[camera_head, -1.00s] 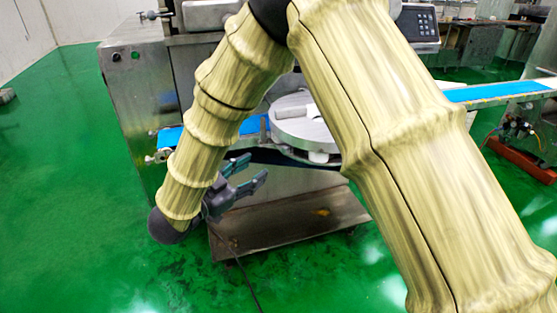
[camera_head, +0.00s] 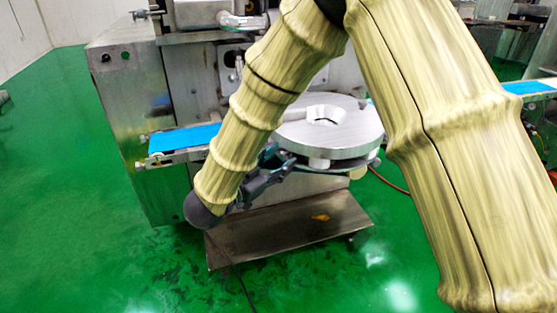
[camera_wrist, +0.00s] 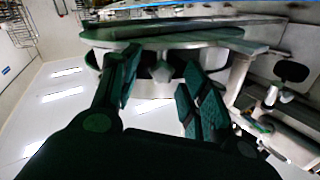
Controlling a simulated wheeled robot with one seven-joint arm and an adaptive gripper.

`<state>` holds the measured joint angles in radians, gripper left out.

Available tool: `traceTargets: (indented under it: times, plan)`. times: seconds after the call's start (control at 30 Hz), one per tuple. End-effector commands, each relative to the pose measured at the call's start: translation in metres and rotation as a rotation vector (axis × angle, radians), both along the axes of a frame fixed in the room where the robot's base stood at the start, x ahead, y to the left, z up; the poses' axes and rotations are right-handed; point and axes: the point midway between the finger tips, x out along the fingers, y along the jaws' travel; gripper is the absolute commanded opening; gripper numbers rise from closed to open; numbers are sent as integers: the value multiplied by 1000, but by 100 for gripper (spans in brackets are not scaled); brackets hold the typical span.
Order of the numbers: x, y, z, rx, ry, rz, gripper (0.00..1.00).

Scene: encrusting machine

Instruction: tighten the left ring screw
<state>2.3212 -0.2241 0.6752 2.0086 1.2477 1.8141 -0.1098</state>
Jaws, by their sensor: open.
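The machine's round metal plate (camera_head: 335,135) sits on its front, with a hollow fitting on top. A pale round knob (camera_head: 318,163) shows below the plate's front edge, and a yellowish one (camera_head: 357,173) farther right. My gripper (camera_head: 280,158) is at the plate's left underside, partly hidden by my arm. In the wrist view my gripper (camera_wrist: 162,66) is open, its two fingers reaching under the plate edge (camera_wrist: 160,32). A small grey knob (camera_wrist: 162,71) shows between the fingertips, which look apart from it. I cannot tell for certain that this is the left ring screw.
A blue conveyor belt (camera_head: 185,138) runs left of the plate and another blue stretch (camera_head: 527,88) shows at right. A low metal platform (camera_head: 290,228) stands below. The steel cabinet (camera_head: 125,110) is at left. Green floor is clear at front left.

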Motion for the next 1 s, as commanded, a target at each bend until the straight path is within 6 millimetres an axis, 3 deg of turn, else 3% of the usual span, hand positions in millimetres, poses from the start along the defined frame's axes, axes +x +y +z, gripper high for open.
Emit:
traceTargets:
  times: [0.13, 0.4, 1.0]
  plan:
    - [0, 3, 0, 0, 0, 4, 45]
    - [0, 2, 0, 0, 0, 3, 0]
    - [0, 0, -1, 131, -121, -1, 0]
